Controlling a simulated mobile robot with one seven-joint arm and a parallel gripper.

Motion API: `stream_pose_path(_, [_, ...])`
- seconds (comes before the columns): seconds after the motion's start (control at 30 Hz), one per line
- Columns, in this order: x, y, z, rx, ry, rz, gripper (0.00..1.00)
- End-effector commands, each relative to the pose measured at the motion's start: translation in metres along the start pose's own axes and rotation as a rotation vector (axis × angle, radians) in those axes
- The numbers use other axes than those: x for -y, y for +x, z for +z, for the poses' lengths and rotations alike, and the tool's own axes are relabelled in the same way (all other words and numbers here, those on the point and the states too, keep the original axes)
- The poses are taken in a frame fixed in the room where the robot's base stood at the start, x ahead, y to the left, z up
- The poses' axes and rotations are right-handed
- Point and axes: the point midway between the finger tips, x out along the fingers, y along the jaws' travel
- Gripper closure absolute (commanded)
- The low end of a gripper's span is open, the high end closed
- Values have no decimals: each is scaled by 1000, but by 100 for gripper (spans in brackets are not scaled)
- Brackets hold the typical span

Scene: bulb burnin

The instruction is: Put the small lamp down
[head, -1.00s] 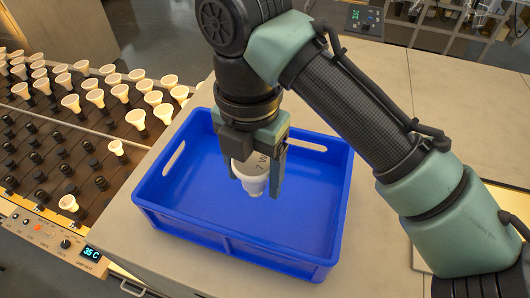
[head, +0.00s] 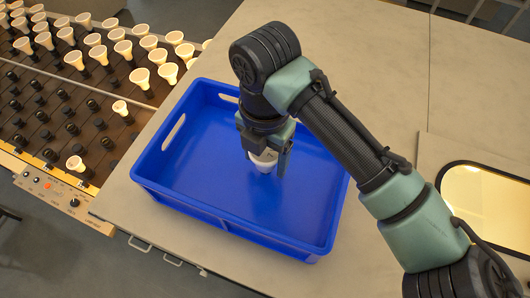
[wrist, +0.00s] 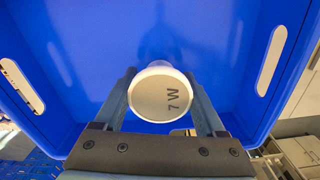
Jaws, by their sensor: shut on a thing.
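The small lamp (head: 264,161) is white with a round face. In the wrist view the lamp (wrist: 160,97) shows its face marked "7 W", between the two fingers. My gripper (head: 265,165) is shut on the lamp and points down inside the blue crate (head: 171,196). The lamp is low over the crate floor, in the right half of the crate. I cannot tell whether its lower end touches the floor. The crate looks empty apart from it.
The crate stands on a pale worktop (head: 336,60). A rack (head: 60,115) with several lamps in sockets, two of them smaller, is at the left. A framed pale panel (head: 488,200) lies at the right. The crate floor is clear left of my gripper.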

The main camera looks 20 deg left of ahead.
Motion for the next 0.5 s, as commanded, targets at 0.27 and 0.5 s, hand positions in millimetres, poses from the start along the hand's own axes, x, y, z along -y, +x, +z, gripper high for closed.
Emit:
stream_pose_path(0.27, [0,9,0,2,-2,1,84])
stream_pose_path(0.5, [0,12,0,1,-1,0,19])
